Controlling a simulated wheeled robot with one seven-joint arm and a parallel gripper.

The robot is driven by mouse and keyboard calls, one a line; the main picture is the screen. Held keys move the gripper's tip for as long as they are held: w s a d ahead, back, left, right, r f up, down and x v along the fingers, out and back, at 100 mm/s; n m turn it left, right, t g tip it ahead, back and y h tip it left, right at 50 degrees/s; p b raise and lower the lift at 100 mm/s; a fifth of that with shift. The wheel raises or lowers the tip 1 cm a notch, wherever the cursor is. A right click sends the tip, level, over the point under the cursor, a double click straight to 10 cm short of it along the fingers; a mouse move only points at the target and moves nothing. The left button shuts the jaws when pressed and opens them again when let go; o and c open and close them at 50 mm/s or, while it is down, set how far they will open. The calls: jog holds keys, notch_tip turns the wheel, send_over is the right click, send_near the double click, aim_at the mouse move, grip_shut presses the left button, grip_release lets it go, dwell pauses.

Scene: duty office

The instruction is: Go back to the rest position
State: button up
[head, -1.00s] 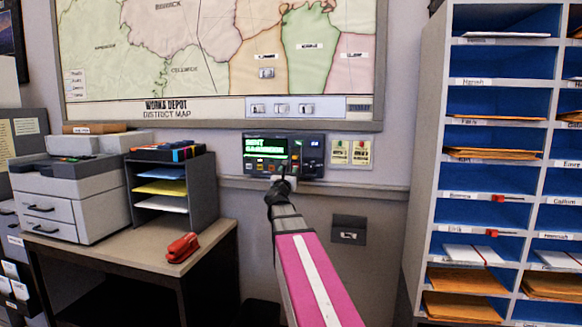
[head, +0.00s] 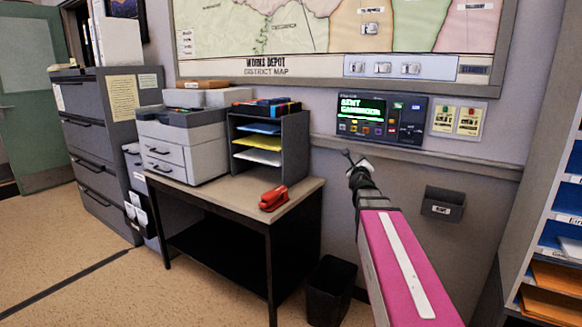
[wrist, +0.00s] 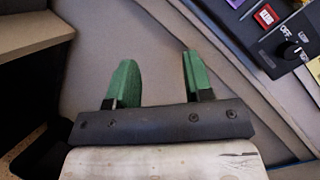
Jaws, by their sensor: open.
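My gripper (head: 355,160) is at the end of my pink-and-white arm, in front of the wall and below the wall panel. In the wrist view its two green fingers (wrist: 157,80) stand apart with nothing between them. The wall panel (head: 381,119) has a lit green-text screen and several buttons. Its corner, with a red button and an off dial, shows at the upper right of the wrist view (wrist: 268,20). My gripper is apart from the panel.
A desk (head: 300,192) holds a printer (head: 185,145), a paper sorter (head: 270,143) and a red stapler (head: 273,198). A black bin (head: 330,290) stands beside it. Pigeonhole shelves (head: 550,215) are at right, a filing cabinet (head: 95,150) at left. Floor (head: 130,290) is open at lower left.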

jog(key=s+a+f+n+g+y, duration=0.2)
jog(key=s+a+f+n+g, duration=0.1)
jog(key=f+n, duration=0.4)
jog(key=s+a+f+n+g+y, duration=0.1)
jog(key=s+a+f+n+g, duration=0.3)
jog(key=f, duration=0.5)
jog(key=s+a+f+n+g+y, duration=0.2)
jog(key=s+a+f+n+g, duration=0.1)
jog(key=f+n, duration=0.45)
jog(key=s+f+n+g+h, duration=0.1)
jog(key=s+f+n+g, duration=0.7)
jog(key=s, duration=0.9)
notch_tip(320, 180, down, 5)
jog(key=shift+s+r+n+g+h, duration=0.15)
jog(key=shift+s+n+g+h, duration=0.2)
jog(key=shift+n, duration=0.8)
jog(key=shift+w+d, duration=0.1)
